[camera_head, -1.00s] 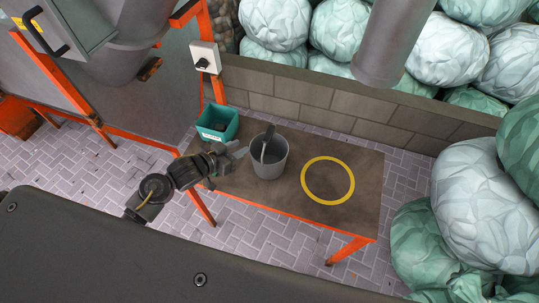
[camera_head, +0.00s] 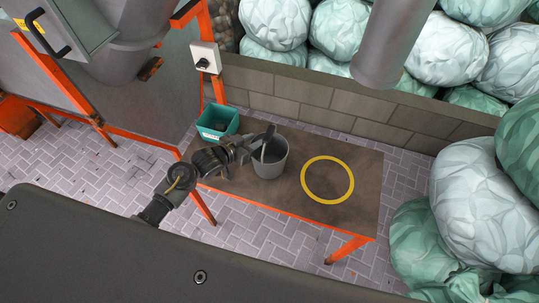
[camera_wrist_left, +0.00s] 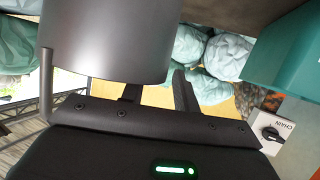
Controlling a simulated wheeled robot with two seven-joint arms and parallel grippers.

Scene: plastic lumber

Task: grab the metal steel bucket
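The grey metal bucket (camera_head: 271,167) stands upright on the brown table top, with a dark slim object inside it. My left gripper (camera_head: 256,144) is at the bucket's left side, close to its rim. In the left wrist view the bucket (camera_wrist_left: 105,40) fills the upper left. The left gripper's fingers (camera_wrist_left: 158,95) are apart there; the bucket hides part of one, and the other is to its right. I cannot tell whether either finger touches the bucket. My right gripper is not in view.
A teal bin (camera_head: 217,123) stands left of the bucket, beyond my left arm. A yellow ring (camera_head: 327,201) lies flat on the table (camera_head: 360,170) at the right. A low block wall (camera_head: 330,108) runs behind, and large wrapped bundles (camera_head: 475,200) stand at the right.

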